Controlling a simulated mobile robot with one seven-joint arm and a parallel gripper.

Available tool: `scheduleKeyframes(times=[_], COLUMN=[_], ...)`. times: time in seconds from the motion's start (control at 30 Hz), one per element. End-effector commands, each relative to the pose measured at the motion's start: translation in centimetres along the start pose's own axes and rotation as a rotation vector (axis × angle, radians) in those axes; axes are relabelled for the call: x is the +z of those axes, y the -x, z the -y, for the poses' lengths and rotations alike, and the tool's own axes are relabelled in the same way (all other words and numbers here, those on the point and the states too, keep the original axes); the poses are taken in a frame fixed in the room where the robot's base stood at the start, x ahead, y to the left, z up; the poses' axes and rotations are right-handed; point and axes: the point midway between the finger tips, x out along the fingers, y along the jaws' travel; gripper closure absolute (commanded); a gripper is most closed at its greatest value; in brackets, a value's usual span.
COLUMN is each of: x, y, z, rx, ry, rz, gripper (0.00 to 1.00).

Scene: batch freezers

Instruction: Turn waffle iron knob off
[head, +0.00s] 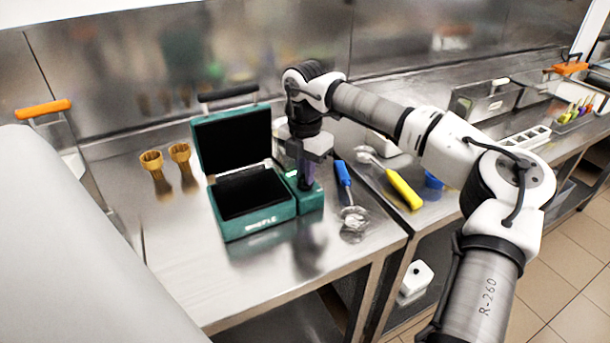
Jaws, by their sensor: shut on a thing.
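The waffle iron (258,222) is a green box on the steel counter, its lid (195,147) standing open at the back with a dark handle on top. Its cooking well is black inside. A narrow green control part (312,203) joins its right side. My gripper (305,180) points down over this part, its fingers at the top of it. It is shut on the knob there, which the fingers mostly hide. I cannot make out the knob's setting.
A blue-handled scoop (343,173) lies close to the right of my gripper, and a yellow-handled tool (403,190) lies farther right. The counter (180,270) is clear at front left.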

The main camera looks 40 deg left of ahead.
Motion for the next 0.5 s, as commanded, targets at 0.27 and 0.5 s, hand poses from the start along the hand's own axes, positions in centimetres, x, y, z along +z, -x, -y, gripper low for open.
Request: scheduleKeyframes(times=[0.27, 0.5], x=[0.02, 0.03], y=[-0.09, 0.00], z=[-0.02, -0.02], rx=[0.000, 0.000], ry=[0.263, 0.490], rz=[0.001, 0.002], gripper=[1.00, 1.00])
